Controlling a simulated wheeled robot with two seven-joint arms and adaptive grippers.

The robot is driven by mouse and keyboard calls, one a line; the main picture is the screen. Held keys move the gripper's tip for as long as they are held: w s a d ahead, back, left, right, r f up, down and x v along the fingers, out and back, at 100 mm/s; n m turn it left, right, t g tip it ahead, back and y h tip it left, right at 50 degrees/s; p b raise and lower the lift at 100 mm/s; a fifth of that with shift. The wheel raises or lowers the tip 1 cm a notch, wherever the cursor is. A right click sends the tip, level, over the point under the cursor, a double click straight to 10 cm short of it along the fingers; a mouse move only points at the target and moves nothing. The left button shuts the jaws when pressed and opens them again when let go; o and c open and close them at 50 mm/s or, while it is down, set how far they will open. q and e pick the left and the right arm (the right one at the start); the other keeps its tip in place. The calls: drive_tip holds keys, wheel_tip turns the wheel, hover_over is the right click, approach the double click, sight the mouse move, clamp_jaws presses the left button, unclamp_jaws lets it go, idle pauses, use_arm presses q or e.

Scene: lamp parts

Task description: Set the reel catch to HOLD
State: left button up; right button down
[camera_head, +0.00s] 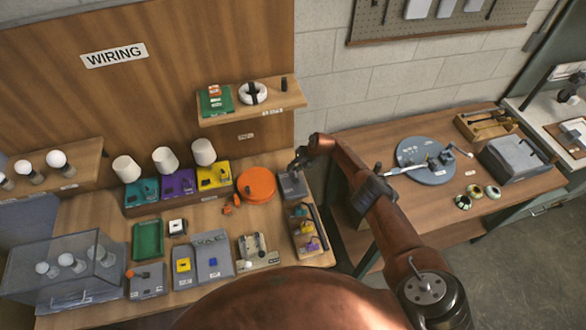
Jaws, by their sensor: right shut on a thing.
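The orange reel (257,185) lies flat on the wiring bench, right of the coloured bins. A small grey block (293,188) sits just right of it and seems to carry the reel catch. My right gripper (296,168) reaches in from the right and is shut at the top of this block, on what appears to be the catch. The fingers hide the catch, so its setting cannot be read. My left gripper is out of view.
A shelf (252,105) with a white coil (253,92) hangs above the reel. A tray of small parts (307,232) stands in front of the grey block. A second bench with a blue turntable (428,158) is to the right, across a gap.

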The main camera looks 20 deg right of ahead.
drive_tip(key=c, duration=1.7)
unclamp_jaws()
drive_tip(key=shift+f, duration=0.1)
drive_tip(key=shift+c, duration=0.2)
drive_tip(key=shift+d+r, duration=0.3)
drive_tip(key=shift+r, duration=0.4)
drive_tip(key=v, duration=1)
drive_tip(key=shift+s+r, duration=0.2)
drive_tip(key=shift+s, duration=0.15)
